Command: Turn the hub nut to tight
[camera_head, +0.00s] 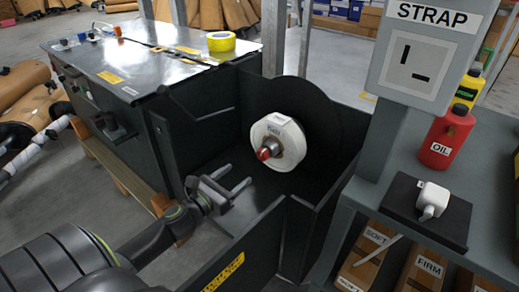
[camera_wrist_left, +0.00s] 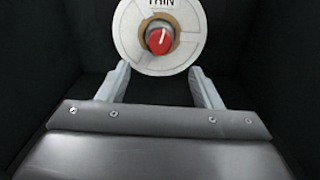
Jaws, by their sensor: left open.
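The hub nut is a red knob (camera_head: 264,153) with a white pointer line, at the centre of a white disc (camera_head: 285,130) with a tan core, mounted on a dark round plate. In the left wrist view the red nut (camera_wrist_left: 158,40) shows ahead, between and beyond the fingertips, its line pointing nearly straight up. The disc (camera_wrist_left: 205,45) there carries the label THIN. My left gripper (camera_head: 242,182) is open and empty, pointing at the nut and apart from it. It also shows in the left wrist view (camera_wrist_left: 158,85). My right gripper is not in view.
Dark panels (camera_head: 240,245) wall in the hub bay. At right are a STRAP sign (camera_head: 425,16), a red OIL bottle (camera_head: 446,135), a white device (camera_head: 432,200) and boxes.

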